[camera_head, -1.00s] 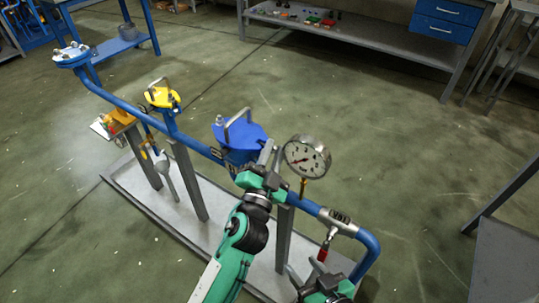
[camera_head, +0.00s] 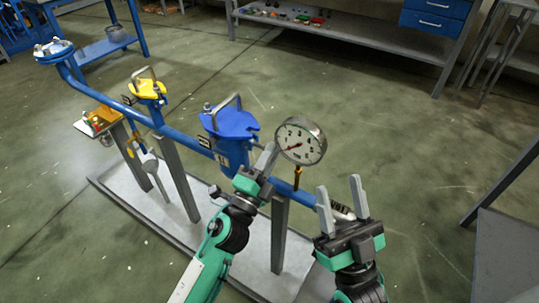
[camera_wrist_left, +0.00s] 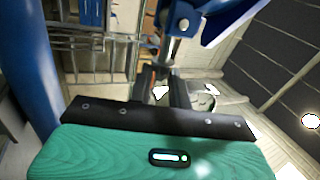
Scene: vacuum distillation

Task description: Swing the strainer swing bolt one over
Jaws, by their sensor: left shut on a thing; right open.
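The strainer with a blue lid (camera_head: 232,122) and a metal bar handle stands on the blue pipe in the head view. My left gripper (camera_head: 266,158) is at its right side, between it and the gauge. In the left wrist view a silver swing bolt (camera_wrist_left: 177,42) comes down beside the blue flange (camera_wrist_left: 215,15). The left fingers (camera_wrist_left: 165,88) are shut on its lower end. The contact is dark and partly hidden; the bolt is hidden in the head view. My right gripper (camera_head: 342,200) is open and empty, fingers up, above the pipe's right end.
A round pressure gauge (camera_head: 300,141) rises close to my left gripper. Grey posts stand on a tray (camera_head: 160,208). A bench stands behind; the floor between is clear.

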